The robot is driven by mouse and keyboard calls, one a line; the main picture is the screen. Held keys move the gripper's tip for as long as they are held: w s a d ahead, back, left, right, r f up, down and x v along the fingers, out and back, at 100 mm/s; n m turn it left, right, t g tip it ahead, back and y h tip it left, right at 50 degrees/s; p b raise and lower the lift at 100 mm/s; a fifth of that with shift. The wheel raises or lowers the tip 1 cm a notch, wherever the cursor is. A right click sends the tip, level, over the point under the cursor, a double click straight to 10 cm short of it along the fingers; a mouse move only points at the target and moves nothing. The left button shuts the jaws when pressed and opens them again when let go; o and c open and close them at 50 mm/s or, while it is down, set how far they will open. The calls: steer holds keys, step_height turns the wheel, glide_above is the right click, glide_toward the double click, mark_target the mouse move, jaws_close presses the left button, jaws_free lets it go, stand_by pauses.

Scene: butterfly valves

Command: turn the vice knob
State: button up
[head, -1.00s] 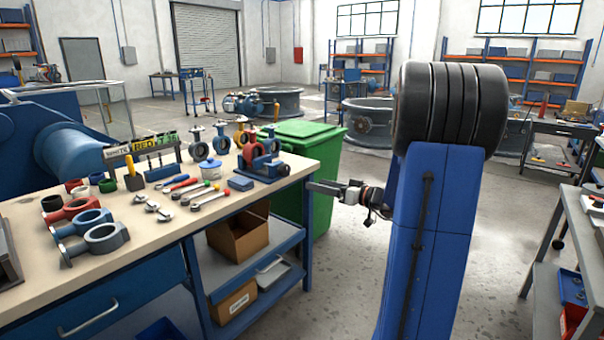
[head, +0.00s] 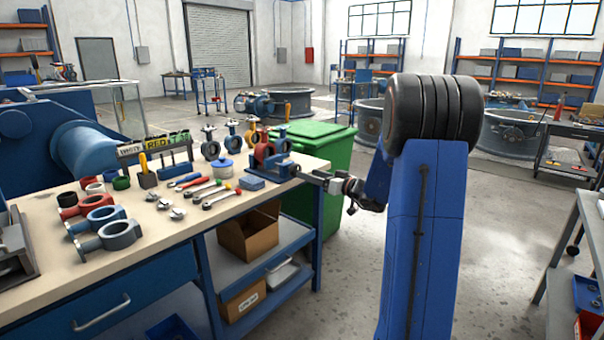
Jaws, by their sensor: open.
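The blue vice (head: 283,169) stands at the right end of the workbench, with a red ring-shaped valve part (head: 264,153) at it. The vice knob is too small to make out; the vice's right end lies close to my gripper. My gripper (head: 306,175) reaches in from the right at about the height of the vice. Its tips are at or very near the vice's right end; I cannot tell whether they touch. The jaws are open, though their gap is hard to see at this size.
The workbench (head: 150,235) holds wrenches, screwdrivers, several valve rings and small valves (head: 232,138). A blue block (head: 253,183) lies in front of the vice. A green bin (head: 325,150) stands behind my gripper. The floor to the right is clear up to a grey cart (head: 570,235).

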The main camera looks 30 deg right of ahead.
mark_target(294, 170)
steer(key=shift+x, duration=2.5)
steer(key=shift+c, duration=0.4)
steer(key=c, duration=1)
